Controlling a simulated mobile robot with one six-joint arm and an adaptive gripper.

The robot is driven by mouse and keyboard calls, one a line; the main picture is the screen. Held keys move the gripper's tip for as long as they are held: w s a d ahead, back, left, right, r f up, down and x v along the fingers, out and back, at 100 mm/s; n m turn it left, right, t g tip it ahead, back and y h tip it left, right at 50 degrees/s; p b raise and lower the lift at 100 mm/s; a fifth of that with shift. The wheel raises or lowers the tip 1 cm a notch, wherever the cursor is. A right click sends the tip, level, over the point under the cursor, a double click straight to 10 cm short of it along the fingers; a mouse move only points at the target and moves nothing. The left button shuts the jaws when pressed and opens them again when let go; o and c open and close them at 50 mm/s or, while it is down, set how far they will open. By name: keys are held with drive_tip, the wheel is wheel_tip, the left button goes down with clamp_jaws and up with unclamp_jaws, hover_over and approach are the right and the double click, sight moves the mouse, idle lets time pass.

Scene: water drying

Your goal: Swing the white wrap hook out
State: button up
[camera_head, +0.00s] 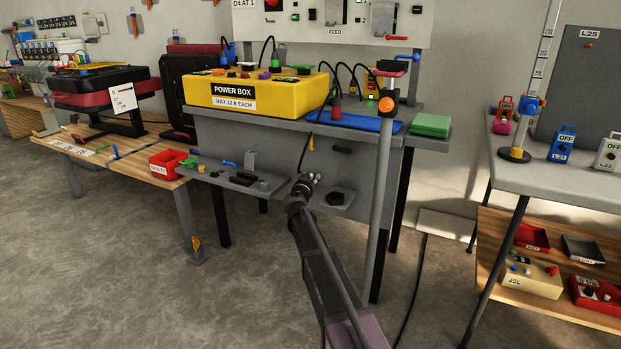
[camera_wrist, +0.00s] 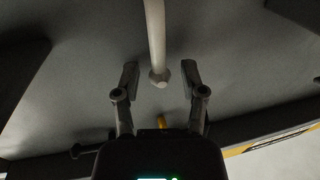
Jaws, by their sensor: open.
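A pale, off-white rod with a rounded, knobbed end (camera_wrist: 155,35) shows in the wrist view, and it looks like the white wrap hook. It stands against a grey panel, and its knob lies between my fingertips. My gripper (camera_wrist: 160,75) is open, with one finger on each side of the knob and visible gaps. In the head view my gripper (camera_head: 304,183) is in front of the grey bench front (camera_head: 285,150), low down. I cannot make out the hook in the head view; my gripper may hide it.
A small yellow peg (camera_wrist: 162,122) and a dark knob (camera_wrist: 75,150) are on the panel nearby. The yellow power box (camera_head: 255,92) sits on the bench above. A low grey shelf (camera_head: 220,174) with small parts is at left. A grey post (camera_head: 383,190) stands at right.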

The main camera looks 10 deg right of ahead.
clamp_jaws()
drive_tip(key=shift+a, duration=0.15)
